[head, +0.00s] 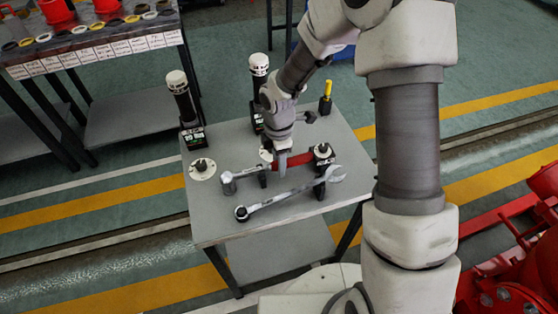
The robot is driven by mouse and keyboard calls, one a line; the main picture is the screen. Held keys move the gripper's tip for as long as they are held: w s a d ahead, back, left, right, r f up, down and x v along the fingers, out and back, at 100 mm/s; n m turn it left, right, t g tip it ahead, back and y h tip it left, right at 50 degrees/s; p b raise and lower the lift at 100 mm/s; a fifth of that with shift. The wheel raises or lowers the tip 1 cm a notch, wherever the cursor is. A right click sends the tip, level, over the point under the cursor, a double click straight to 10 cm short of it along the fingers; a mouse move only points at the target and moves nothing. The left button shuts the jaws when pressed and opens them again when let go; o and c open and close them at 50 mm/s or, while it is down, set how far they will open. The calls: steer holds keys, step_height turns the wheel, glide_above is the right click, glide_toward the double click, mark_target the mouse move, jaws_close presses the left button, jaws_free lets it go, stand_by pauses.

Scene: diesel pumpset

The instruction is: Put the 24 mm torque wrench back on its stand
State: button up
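A wrench with a silver head (229,183) and a red grip (293,161) lies across the small grey table in the head view; I take it for the torque wrench, but no size mark is readable. Small black supports (322,154) show at its right end and below its shaft. My gripper (281,168) points down at the middle of this wrench, with a fingertip overlapping it beside the red grip. From this side I cannot tell whether the fingers are closed on it.
A silver combination wrench (290,196) lies in front, its open end on a black support. Two black tools with white caps (178,84) (259,66) and a yellow-handled tool (326,93) stand behind. Red machinery (510,285) is at right. The table's front left (205,225) is clear.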

steer(key=shift+o, duration=1)
steer(key=shift+r, duration=0.1)
step_height(320, 180, up, 17)
steer(key=p, duration=0.2)
steer(key=shift+r+p, duration=0.15)
steer(key=shift+p, duration=0.2)
